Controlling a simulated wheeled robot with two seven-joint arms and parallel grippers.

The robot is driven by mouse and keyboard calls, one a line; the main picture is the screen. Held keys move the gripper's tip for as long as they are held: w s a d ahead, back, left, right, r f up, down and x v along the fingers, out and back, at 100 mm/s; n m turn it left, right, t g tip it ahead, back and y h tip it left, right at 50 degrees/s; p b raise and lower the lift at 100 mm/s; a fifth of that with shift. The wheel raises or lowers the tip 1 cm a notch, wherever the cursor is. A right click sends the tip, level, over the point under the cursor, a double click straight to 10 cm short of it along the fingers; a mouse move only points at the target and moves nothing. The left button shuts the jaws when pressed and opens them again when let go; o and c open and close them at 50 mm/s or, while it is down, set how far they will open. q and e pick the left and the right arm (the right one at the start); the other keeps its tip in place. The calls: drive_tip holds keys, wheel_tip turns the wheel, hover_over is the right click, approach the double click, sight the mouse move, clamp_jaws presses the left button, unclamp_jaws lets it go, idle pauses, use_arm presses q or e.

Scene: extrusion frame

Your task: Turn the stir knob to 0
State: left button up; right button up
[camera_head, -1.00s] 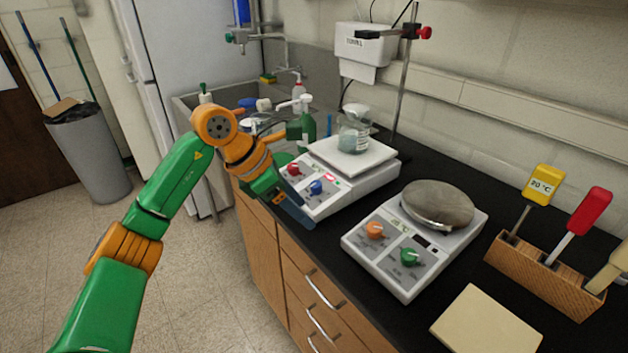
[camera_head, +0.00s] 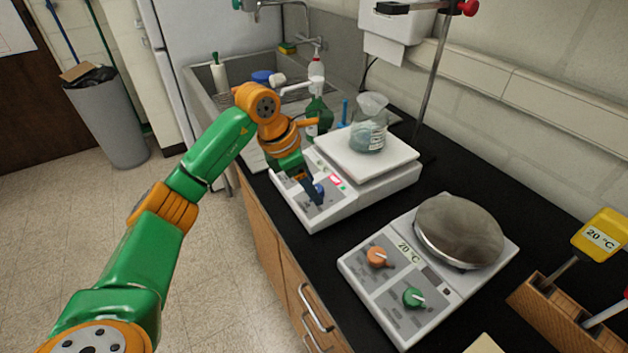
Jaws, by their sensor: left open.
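The rear hotplate (camera_head: 404,182) is white, with a blue knob (camera_head: 319,190) and a lit red display on its sloped front panel. My left gripper (camera_head: 311,193) is open, its fingers pointing down at this panel right by the blue knob; I cannot tell whether they touch it. The gripper hides the red knob and part of the panel. The front hotplate (camera_head: 357,264) has an orange knob (camera_head: 378,257) and a green knob (camera_head: 414,298). The lettering beside the knobs is too small to read. My right gripper is not in view.
Green bottles and a sink (camera_head: 203,95) lie behind my arm. A wooden rack (camera_head: 560,315) holds a yellow-handled tool at right.

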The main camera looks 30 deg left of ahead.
use_arm(q)
drive_tip(key=shift+w+d+f, duration=0.1)
drive_tip(key=shift+w+f, duration=0.1)
drive_tip(key=shift+f, duration=0.25)
drive_tip(key=shift+w+f, duration=0.35)
drive_tip(key=shift+w, duration=0.05)
drive_tip(key=shift+s+r, duration=0.1)
drive_tip(key=shift+s, duration=0.05)
clamp_jaws()
